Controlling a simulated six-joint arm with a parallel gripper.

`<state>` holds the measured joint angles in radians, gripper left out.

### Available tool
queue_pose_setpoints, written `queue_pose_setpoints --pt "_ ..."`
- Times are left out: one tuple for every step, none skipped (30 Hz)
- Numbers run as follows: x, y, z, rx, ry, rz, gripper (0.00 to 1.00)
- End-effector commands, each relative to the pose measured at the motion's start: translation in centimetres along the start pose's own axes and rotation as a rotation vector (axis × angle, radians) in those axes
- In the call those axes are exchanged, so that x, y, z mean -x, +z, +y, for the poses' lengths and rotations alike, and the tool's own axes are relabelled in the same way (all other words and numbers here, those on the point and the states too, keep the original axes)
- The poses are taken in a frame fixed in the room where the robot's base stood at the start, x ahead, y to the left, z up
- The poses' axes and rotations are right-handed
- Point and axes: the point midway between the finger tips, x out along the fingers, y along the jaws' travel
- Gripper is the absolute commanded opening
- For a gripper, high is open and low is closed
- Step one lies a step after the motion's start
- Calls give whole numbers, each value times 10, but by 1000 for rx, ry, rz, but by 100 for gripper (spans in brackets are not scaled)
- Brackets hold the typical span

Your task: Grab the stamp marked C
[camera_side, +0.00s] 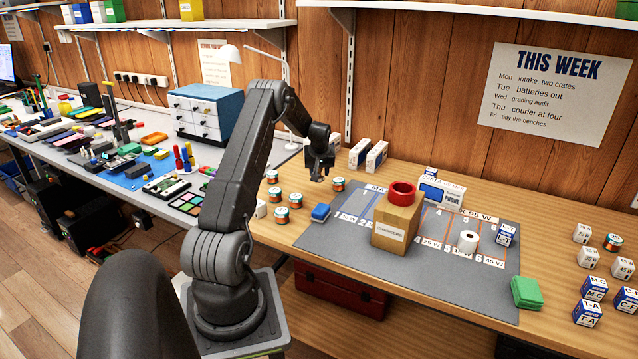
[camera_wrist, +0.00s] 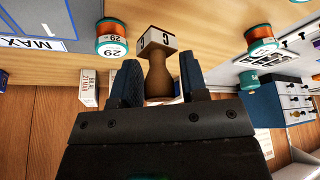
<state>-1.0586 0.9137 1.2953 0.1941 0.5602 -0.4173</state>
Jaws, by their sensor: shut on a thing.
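The stamp marked C (camera_wrist: 158,80) has a brown rounded wooden handle and a pale block with a black C. In the wrist view it sits between the two blue-padded fingers of my gripper (camera_wrist: 158,88), which is shut on its handle. In the side view my gripper (camera_side: 320,170) points down at the back of the wooden bench, left of the grey mat. The stamp is too small and hidden to make out clearly there. I cannot tell whether it touches the bench.
Several round jars (camera_side: 338,185) stand near my gripper, and white boxes (camera_side: 376,156) stand behind. The grey mat (camera_side: 345,258) bears a cardboard box (camera_side: 396,225) with red tape (camera_side: 402,193) on top. A blue drawer cabinet (camera_side: 208,112) stands left.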

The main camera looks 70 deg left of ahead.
Motion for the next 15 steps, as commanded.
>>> queue_pose_setpoints --pt "9 -4 0 1 1 2 18" --pt "13 -6 0 0 1 1 18" --pt "17 -7 0 0 1 1 18" --pt "20 -8 0 -1 0 1 18" --pt "23 -9 0 -1 0 0 18" --pt "26 -10 0 -1 0 0 18" --pt "27 -11 0 -1 0 0 18" --pt "28 -12 0 -1 0 0 18" --pt "29 -12 0 -1 0 -1 18" --pt "29 -12 0 -1 0 -1 18" --pt "30 -12 0 -1 0 -1 18" --pt "29 -12 0 -1 0 -1 18" --pt "29 -12 0 -1 0 -1 18" --pt "29 -12 0 -1 0 -1 18" --pt "29 -12 0 -1 0 -1 18"
